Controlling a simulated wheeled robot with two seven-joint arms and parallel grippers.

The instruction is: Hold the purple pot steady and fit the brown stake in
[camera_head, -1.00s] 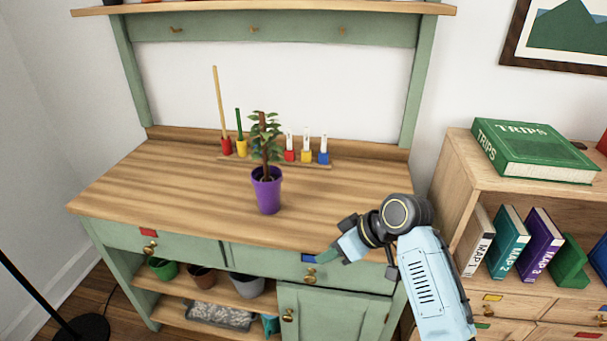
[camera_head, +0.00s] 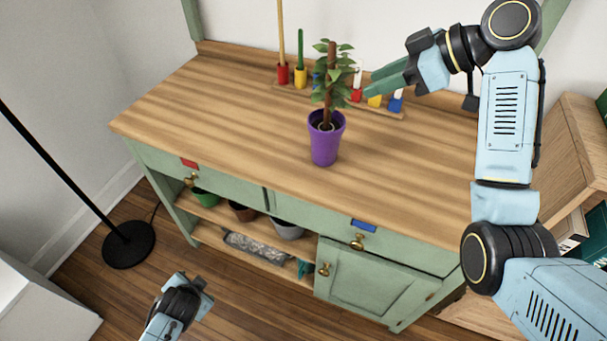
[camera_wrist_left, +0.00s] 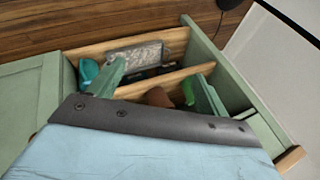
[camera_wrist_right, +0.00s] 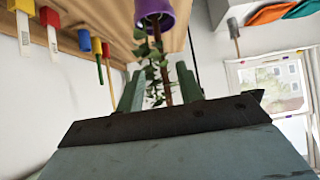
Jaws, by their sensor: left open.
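The purple pot (camera_head: 324,140) stands upright on the wooden bench top and holds a leafy plant (camera_head: 345,68). A brown upright rod (camera_head: 331,60) rises among the leaves; I cannot tell how deep it sits. My right gripper (camera_head: 372,92) points left at the plant from its right. In the right wrist view the pot (camera_wrist_right: 153,10) appears at the top, with leaves and stem between the spread fingers (camera_wrist_right: 160,88). It is open and not closed on anything. My left gripper (camera_wrist_left: 157,85) is open and empty, low in front of the bench, over the shelf area.
A rack (camera_head: 385,110) behind the pot holds coloured sockets with a tall tan stick (camera_head: 281,30), a green stick (camera_head: 301,45) and white tags. Pots (camera_head: 206,198) stand on the lower shelf. A black lamp base (camera_head: 128,245) is at left. The bench's left half is clear.

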